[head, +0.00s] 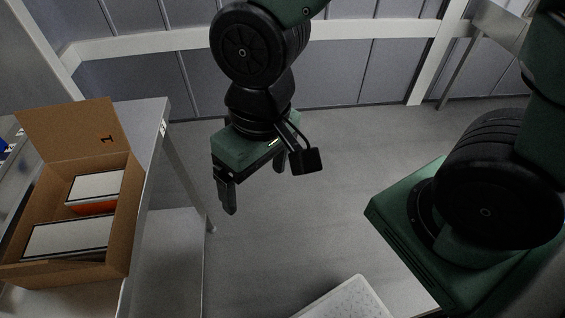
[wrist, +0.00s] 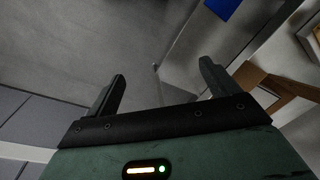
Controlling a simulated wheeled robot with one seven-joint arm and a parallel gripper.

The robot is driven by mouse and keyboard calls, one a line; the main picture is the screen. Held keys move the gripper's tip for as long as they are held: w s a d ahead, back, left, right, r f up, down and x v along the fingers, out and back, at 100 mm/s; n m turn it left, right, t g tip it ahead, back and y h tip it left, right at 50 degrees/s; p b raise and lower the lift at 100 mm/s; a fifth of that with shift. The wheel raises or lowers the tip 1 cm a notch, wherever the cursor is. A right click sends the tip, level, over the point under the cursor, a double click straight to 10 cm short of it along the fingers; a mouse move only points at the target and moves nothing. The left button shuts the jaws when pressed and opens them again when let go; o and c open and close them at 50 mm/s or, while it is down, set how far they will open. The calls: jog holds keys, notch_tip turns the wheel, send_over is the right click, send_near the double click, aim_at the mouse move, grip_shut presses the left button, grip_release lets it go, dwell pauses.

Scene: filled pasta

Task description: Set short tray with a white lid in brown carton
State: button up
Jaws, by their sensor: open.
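The brown carton (head: 126,225) stands open on the metal table at the left of the head view, its back flap raised. Two white-lidded trays lie inside it. The far tray (head: 97,186) shows an orange-red side below its lid. The near tray (head: 68,238) looks wider, and its side is mostly hidden by the carton wall. My gripper (head: 254,188) is open and empty in the air, to the right of the table and apart from the carton. In the wrist view my gripper (wrist: 162,75) has nothing between its fingers, and part of the carton (wrist: 268,84) shows at the right.
The metal table (head: 152,125) has its right edge between the carton and my gripper. A white, speckled surface (head: 350,302) shows at the bottom centre. A blue item (wrist: 222,7) appears at the top of the wrist view. The floor below my gripper is clear.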

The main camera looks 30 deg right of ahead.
jog(key=s+d+r+n, duration=0.2)
jog(key=d+r+n, duration=0.1)
jog(key=shift+s+r+n+h, duration=0.25)
jog(key=shift+s+n+h, duration=0.05)
jog(key=shift+s+h, duration=0.1)
jog(key=shift+c, duration=0.4)
dwell(0.6)
